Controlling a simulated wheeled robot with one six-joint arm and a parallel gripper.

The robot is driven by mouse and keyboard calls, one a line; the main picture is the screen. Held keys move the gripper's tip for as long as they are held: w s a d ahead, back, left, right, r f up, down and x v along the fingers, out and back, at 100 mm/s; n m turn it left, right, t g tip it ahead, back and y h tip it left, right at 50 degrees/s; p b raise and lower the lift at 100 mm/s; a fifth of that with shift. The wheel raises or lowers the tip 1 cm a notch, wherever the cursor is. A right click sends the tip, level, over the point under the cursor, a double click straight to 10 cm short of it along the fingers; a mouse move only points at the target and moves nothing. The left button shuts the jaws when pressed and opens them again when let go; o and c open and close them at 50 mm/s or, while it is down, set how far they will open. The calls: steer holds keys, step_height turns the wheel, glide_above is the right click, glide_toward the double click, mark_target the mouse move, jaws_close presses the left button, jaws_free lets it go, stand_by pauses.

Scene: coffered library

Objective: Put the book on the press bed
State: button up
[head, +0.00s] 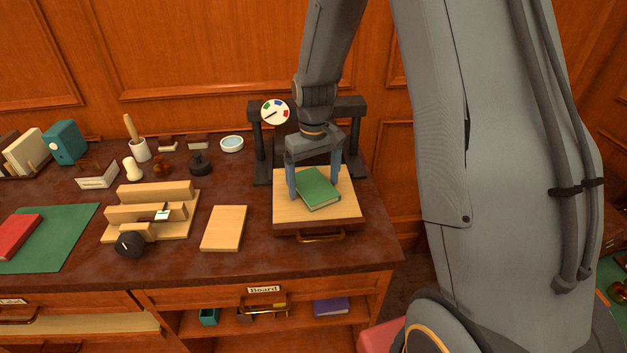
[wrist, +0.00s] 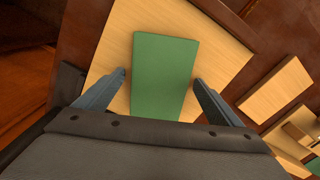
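The green book (head: 318,189) lies flat on the pale wooden press bed (head: 289,212), which extends out of the dark press (head: 259,150) with a handle at its front. The book sits slightly turned relative to the bed. My gripper (head: 316,183) is low over the bed, with one blue finger on each side of the book. In the wrist view, the green book (wrist: 163,80) lies between the two fingers (wrist: 160,78), and a gap shows on both sides. The gripper is open. The far end of the book is partly hidden by the gripper in the head view.
A pale board (head: 223,229) lies left of the bed. A wooden stand (head: 150,212) with a black knob is farther left. A red book (head: 16,235) lies on a green mat (head: 62,232). Small tools and a round dish (head: 232,144) stand at the back.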

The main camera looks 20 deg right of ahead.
mark_target(314, 187)
step_height(314, 187, up, 12)
steer(key=b, duration=0.3)
steer(key=s+f, duration=0.2)
steer(key=s, duration=0.4)
steer(key=s+f+m, duration=0.1)
steer(key=s+f, duration=0.2)
steer(key=s, duration=0.3)
steer(key=s+f+m+t, duration=0.1)
steer(key=s+f, duration=0.1)
steer(key=s, duration=0.4)
steer(key=shift+a+f, duration=0.1)
steer(key=shift+f, duration=0.15)
